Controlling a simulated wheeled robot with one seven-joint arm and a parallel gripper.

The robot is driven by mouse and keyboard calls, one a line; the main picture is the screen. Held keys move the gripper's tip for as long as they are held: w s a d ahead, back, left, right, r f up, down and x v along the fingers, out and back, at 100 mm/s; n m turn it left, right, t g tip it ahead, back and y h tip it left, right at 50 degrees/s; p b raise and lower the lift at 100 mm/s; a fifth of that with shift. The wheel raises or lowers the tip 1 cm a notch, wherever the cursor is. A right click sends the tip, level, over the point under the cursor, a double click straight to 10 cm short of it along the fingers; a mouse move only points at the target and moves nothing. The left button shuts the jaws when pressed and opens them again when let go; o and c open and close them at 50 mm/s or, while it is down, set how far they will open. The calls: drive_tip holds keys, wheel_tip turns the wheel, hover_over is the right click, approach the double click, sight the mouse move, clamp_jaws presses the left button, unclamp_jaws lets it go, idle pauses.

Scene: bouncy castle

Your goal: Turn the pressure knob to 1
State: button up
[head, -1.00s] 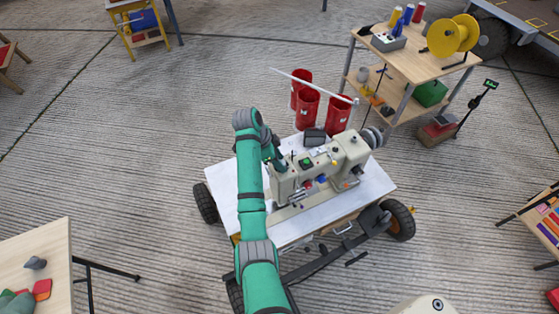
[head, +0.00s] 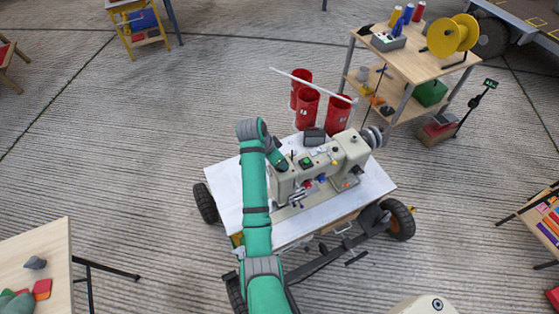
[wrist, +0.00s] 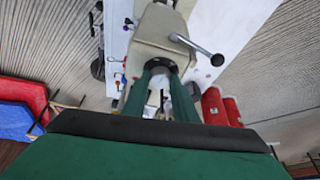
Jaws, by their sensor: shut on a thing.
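A cream sewing machine (head: 330,165) stands on a white-topped wheeled cart (head: 226,190). My gripper is at the machine's left end in the head view, mostly hidden by my green arm. In the wrist view, the two green fingers of my gripper (wrist: 160,72) reach to a dark round knob (wrist: 160,63) on the end of the machine's cream head (wrist: 157,28). They are shut on this knob, which I take as the pressure knob. Its scale and number cannot be read. A grey lever with a black ball end (wrist: 216,59) sticks out beside it.
Several red cans (head: 307,108) stand behind the machine. A wooden shelf (head: 410,62) with spools and a yellow reel (head: 452,35) is at the back right. Small coloured knobs (head: 321,180) sit on the machine's front. Open concrete floor surrounds the cart.

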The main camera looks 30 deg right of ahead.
drive_tip(key=n+t, duration=0.1)
drive_tip(key=n, duration=0.2)
drive_tip(key=shift+s+n, duration=0.15)
drive_tip(key=shift+n, duration=0.15)
drive_tip(key=shift+s+n+t+y, duration=0.1)
drive_tip(key=shift+n+t+y, duration=0.6)
drive_tip(key=shift+n, duration=1)
drive_tip(key=o, duration=1)
drive_tip(key=shift+o, duration=0.2)
drive_tip(key=v, duration=1)
drive_tip(key=shift+s+r, duration=0.2)
drive_tip(key=shift+r, duration=0.15)
drive_tip(key=shift+a, duration=0.15)
